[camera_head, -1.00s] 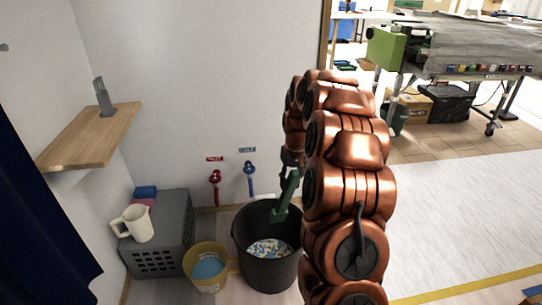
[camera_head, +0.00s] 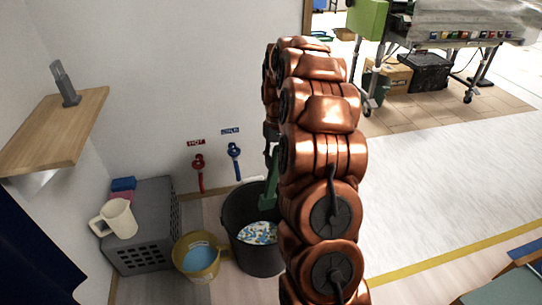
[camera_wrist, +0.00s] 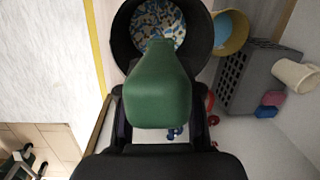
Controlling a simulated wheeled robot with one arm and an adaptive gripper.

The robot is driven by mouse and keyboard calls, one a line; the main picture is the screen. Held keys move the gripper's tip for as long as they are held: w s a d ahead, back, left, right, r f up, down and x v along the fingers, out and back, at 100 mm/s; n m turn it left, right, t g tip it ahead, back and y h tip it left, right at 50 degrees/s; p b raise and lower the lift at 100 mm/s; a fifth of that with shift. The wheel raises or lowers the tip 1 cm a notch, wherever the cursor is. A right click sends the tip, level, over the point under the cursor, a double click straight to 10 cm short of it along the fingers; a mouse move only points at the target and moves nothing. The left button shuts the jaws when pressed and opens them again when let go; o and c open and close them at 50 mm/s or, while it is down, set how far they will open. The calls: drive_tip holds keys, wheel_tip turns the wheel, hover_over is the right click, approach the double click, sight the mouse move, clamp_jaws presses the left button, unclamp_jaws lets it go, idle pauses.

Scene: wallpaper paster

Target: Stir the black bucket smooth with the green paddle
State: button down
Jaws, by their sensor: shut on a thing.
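The black bucket (camera_head: 239,226) stands on the floor near the wall, with a lumpy blue, white and yellow mix (camera_head: 258,233) inside. The green paddle (camera_head: 269,192) hangs down over the bucket's mouth at its right side, partly hidden by my copper arm. In the wrist view the paddle (camera_wrist: 158,85) is large in front, its far end over the bucket (camera_wrist: 121,38). My gripper (camera_wrist: 158,122) is shut on the paddle, a finger on each side. Whether the paddle's tip touches the mix is hard to tell.
A yellow bucket (camera_head: 183,262) of blue liquid stands left of the black one. Red (camera_head: 199,165) and blue (camera_head: 234,155) taps are on the wall behind. A wooden shelf (camera_head: 60,125) juts out left.

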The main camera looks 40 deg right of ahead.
drive_tip(key=w+f+b, duration=0.3)
drive_tip(key=f, duration=3)
drive_tip(key=shift+a+f, duration=0.2)
drive_tip(key=shift+a, duration=0.05)
idle(1.1)
drive_tip(key=shift+w, duration=0.1)
idle(0.3)
